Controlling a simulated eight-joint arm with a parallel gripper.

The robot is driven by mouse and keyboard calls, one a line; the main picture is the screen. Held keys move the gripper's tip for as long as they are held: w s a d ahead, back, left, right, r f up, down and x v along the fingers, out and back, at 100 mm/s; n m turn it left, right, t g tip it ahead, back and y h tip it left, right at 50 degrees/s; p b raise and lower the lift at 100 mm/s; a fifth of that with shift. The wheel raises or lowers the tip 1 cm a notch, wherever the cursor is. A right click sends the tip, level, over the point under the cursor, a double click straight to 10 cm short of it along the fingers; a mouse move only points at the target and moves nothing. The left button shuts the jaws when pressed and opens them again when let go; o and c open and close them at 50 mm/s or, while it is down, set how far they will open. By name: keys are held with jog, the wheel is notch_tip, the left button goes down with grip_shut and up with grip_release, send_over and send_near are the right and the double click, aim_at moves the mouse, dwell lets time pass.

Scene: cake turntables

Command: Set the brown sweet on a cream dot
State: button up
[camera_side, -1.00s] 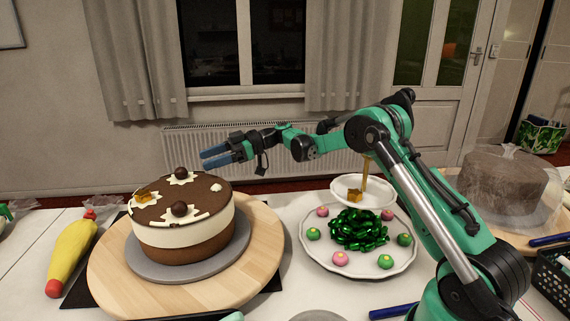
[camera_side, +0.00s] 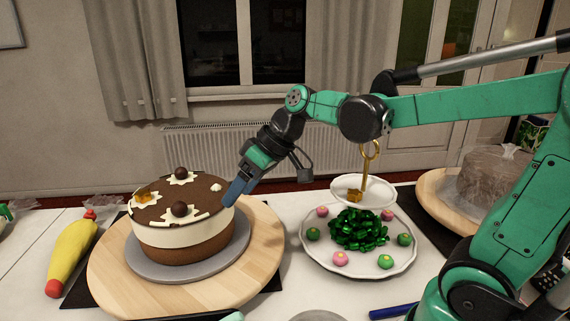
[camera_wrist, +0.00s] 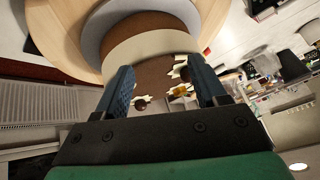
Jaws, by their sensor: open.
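The brown and cream cake (camera_side: 180,245) stands on a grey board. Two dark brown balls (camera_side: 180,209) and an amber-brown cube (camera_side: 142,196) sit on star-shaped cream patches on its top. A small cream dot (camera_side: 216,187) near its right rim carries nothing. Another amber-brown cube (camera_side: 354,195) lies on the small upper plate of the two-tier stand. My gripper (camera_side: 233,201) is open and empty, tilted down by the cake's right upper edge; I cannot tell if it touches. The wrist view shows the cake top (camera_wrist: 155,75) beyond the spread fingers.
A wooden turntable (camera_side: 115,275) bears the cake. The stand's lower plate (camera_side: 312,257) holds pink and green sweets around a heap of shiny green ones. A yellow piping bag (camera_side: 72,250) lies left. A wrapped brown cake (camera_side: 490,180) stands right.

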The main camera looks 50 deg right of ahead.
jog(key=s+f+m+t+h, duration=0.1)
jog(key=s+f+m+h, duration=0.1)
jog(key=s, duration=0.5)
jog(key=shift+s+d+f+m+t+h, duration=0.15)
jog(key=shift+d+f+m+t+h, duration=0.2)
jog(key=shift+f+h, duration=0.55)
